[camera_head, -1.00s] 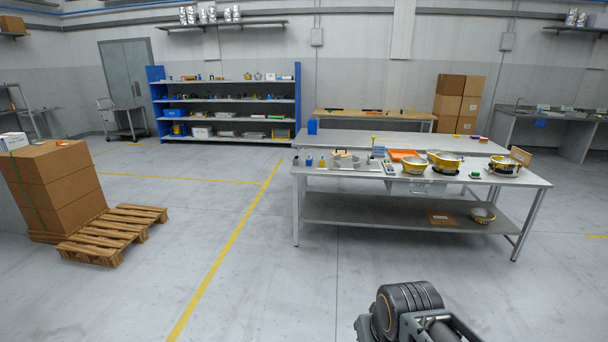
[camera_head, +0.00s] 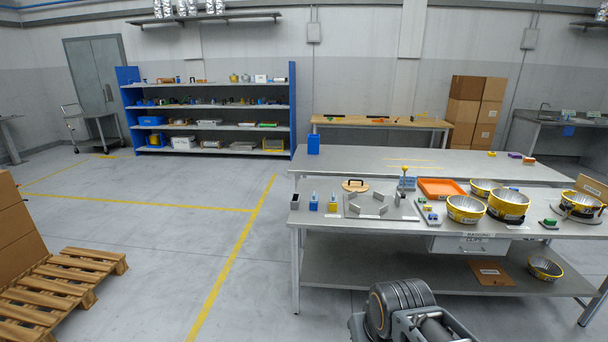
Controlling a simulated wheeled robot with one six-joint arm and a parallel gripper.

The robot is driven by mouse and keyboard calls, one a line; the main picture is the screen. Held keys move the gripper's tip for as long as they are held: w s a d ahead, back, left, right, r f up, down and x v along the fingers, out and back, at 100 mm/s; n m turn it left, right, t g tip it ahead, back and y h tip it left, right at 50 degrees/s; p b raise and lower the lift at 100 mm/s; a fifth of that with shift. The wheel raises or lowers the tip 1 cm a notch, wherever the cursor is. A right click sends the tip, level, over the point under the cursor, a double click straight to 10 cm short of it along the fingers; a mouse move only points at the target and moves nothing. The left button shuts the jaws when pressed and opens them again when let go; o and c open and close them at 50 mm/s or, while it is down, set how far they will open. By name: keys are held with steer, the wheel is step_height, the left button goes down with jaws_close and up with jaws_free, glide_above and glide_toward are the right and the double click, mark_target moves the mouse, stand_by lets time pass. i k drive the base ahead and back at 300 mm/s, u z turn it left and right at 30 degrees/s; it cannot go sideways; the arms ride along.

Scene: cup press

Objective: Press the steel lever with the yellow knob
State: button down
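The steel lever with the yellow knob (camera_head: 404,170) stands upright on the near worktable (camera_head: 340,221), just right of a flat grey plate (camera_head: 352,208) with several angled metal blocks. The lever is thin and small at this distance. A part of my own arm shows at the bottom centre, well in front of the table and apart from the lever. My gripper's fingers are not in view.
Yellow-rimmed bowls (camera_head: 466,210) and an orange tray (camera_head: 440,186) stand right of the lever. A wooden pallet (camera_head: 66,282) lies at lower left. The floor between pallet and table is clear.

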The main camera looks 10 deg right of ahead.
mark_target(403, 195)
steer(key=i, duration=1.1)
steer(key=z, duration=1)
steer(key=i, duration=2.05)
steer(key=u, duration=1.8)
